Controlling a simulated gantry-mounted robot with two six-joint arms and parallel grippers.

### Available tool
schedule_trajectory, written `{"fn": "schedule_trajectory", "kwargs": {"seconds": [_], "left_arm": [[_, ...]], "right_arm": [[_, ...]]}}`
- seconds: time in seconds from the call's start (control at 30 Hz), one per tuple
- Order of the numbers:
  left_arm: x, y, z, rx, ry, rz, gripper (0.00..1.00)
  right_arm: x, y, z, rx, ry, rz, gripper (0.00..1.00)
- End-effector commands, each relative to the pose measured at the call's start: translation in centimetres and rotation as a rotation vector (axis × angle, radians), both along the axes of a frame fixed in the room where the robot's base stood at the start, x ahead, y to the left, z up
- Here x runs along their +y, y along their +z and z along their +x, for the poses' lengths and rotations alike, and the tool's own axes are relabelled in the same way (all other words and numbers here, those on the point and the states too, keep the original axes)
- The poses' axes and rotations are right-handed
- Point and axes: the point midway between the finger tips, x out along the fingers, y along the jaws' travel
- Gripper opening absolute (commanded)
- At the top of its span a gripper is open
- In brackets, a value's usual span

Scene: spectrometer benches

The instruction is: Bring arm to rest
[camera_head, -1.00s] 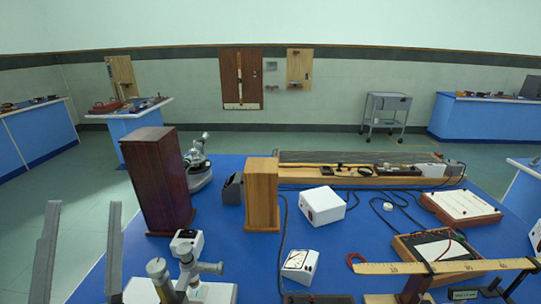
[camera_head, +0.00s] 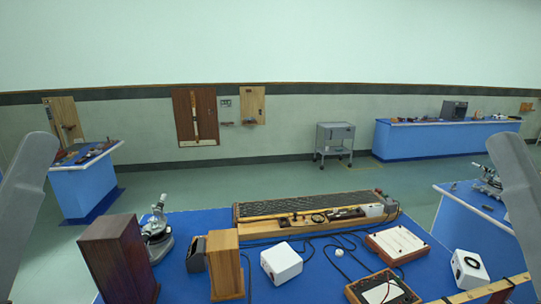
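Two grey rounded parts of my own arms show, one at the left edge (camera_head: 25,205) and one at the right edge (camera_head: 519,200), both rising upright in front of the room. I see no fingertips on either, so both grippers are outside the picture. Neither visible arm part appears to touch anything on the blue bench (camera_head: 205,219). Whether anything is held cannot be seen.
The blue bench carries a dark wooden box (camera_head: 118,262), a lighter wooden block (camera_head: 226,265), a microscope (camera_head: 156,228), a white box (camera_head: 281,263) and a long wooden instrument (camera_head: 300,213). A grey trolley (camera_head: 335,138) stands by the far wall, with open floor before it.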

Motion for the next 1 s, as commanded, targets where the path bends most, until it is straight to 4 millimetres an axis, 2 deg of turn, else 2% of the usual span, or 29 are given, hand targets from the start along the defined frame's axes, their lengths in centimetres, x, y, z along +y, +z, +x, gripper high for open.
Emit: {"fn": "schedule_trajectory", "kwargs": {"seconds": [0.03,0.2,0.3,0.43,0.63,0.77,0.87,1.0], "left_arm": [[0.0,5.3,0.0,0.000,0.000,0.000,0.56],[0.0,13.1,0.0,0.000,0.001,0.001,0.56],[0.0,16.0,0.0,0.000,0.001,0.000,0.56],[0.0,17.6,0.0,0.001,0.001,0.000,0.56],[0.0,17.1,0.0,0.000,0.001,0.000,0.56],[0.0,14.6,0.0,0.000,0.001,0.000,0.56],[0.0,10.9,0.0,0.000,0.001,0.000,0.56],[0.0,4.0,0.0,0.000,0.001,0.000,0.56]], "right_arm": [[0.0,5.3,0.0,0.000,0.000,0.000,0.50],[0.0,13.1,0.0,0.000,0.000,0.000,0.50],[0.0,16.1,0.0,0.000,0.000,0.000,0.50],[0.0,17.7,0.0,0.000,0.000,0.000,0.50],[0.0,17.0,0.0,0.001,0.000,0.000,0.50],[0.0,14.6,0.0,0.001,0.000,0.000,0.50],[0.0,10.9,0.0,0.001,0.000,0.000,0.50],[0.0,3.9,0.0,0.001,0.000,0.000,0.50]]}}
